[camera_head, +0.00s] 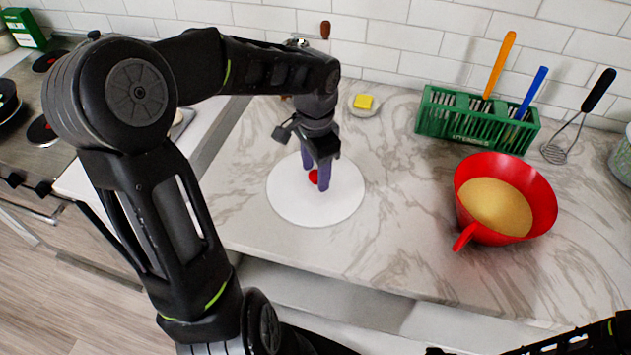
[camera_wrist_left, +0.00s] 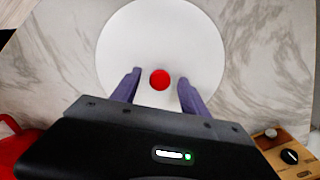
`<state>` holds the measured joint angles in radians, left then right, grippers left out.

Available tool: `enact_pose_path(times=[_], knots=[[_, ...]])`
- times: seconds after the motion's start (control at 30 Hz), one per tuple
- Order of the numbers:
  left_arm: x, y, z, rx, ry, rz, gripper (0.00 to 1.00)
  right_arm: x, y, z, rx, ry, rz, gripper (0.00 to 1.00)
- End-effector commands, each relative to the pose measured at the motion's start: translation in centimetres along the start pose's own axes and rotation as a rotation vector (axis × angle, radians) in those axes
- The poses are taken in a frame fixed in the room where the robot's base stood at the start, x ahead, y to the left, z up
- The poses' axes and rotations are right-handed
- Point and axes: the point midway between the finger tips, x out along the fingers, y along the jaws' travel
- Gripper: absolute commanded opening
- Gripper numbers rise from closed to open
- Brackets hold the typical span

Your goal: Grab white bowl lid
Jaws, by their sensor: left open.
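The white bowl lid (camera_head: 298,205) is a flat white disc with a red knob (camera_head: 314,177) at its middle, lying on the marble counter. It also shows in the left wrist view, with the white disc (camera_wrist_left: 165,35) and the red knob (camera_wrist_left: 160,79). My left gripper (camera_head: 318,183) points down over the lid. Its two purple fingers (camera_wrist_left: 159,84) are open, one on each side of the knob, with a gap on both sides. Whether the fingertips touch the lid cannot be told. The right gripper is not in view.
A red bowl (camera_head: 546,190) with tan contents stands to the right. A stove (camera_head: 25,120) is at the left. The counter between lid and bowl is clear.

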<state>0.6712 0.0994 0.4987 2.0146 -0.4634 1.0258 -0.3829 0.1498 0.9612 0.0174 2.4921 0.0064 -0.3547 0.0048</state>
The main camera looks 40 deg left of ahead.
Motion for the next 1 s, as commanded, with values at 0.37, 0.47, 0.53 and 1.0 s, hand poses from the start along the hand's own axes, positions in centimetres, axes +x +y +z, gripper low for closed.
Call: enact_pose_path(times=[0.37, 0.47, 0.53, 1.0], knots=[[-0.04, -0.01, 0.0, -0.001, 0.0, 0.0, 0.52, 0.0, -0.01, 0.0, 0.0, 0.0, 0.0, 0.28], [-0.04, -0.01, 0.0, -0.001, 0.0, 0.0, 0.45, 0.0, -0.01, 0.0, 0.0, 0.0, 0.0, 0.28], [-0.04, -0.01, 0.0, -0.001, 0.0, 0.0, 0.39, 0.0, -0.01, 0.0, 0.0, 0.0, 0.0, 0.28], [-0.04, 0.0, 0.0, 0.0, 0.0, 0.0, 0.01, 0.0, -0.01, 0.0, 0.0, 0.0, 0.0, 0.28]])
